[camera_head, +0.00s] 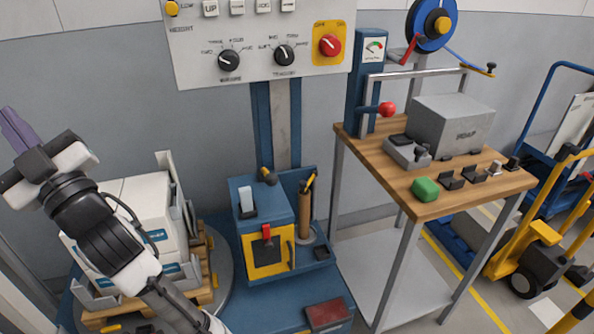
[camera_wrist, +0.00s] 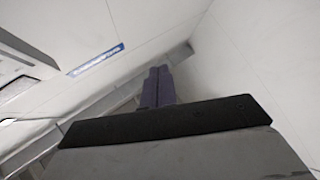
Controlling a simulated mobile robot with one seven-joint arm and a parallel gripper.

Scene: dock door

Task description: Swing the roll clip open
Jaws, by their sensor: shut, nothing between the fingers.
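My gripper (camera_head: 18,128) is raised at the far left in the head view, its purple fingers pointing up and left. The fingers (camera_wrist: 157,88) are together and empty in the wrist view. The blue film carriage (camera_head: 243,190) stands low at the centre, far to the right of my gripper. A yellow-framed door (camera_head: 263,258) with a red latch (camera_head: 266,233) is on the carriage front.
A pallet (camera_head: 207,287) with white boxes (camera_head: 147,203) stands below my arm. A grey control panel (camera_head: 258,62) hangs above the carriage. A wooden workbench (camera_head: 385,160) with small tools is at the right. A yellow hand truck (camera_head: 541,240) stands beyond it.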

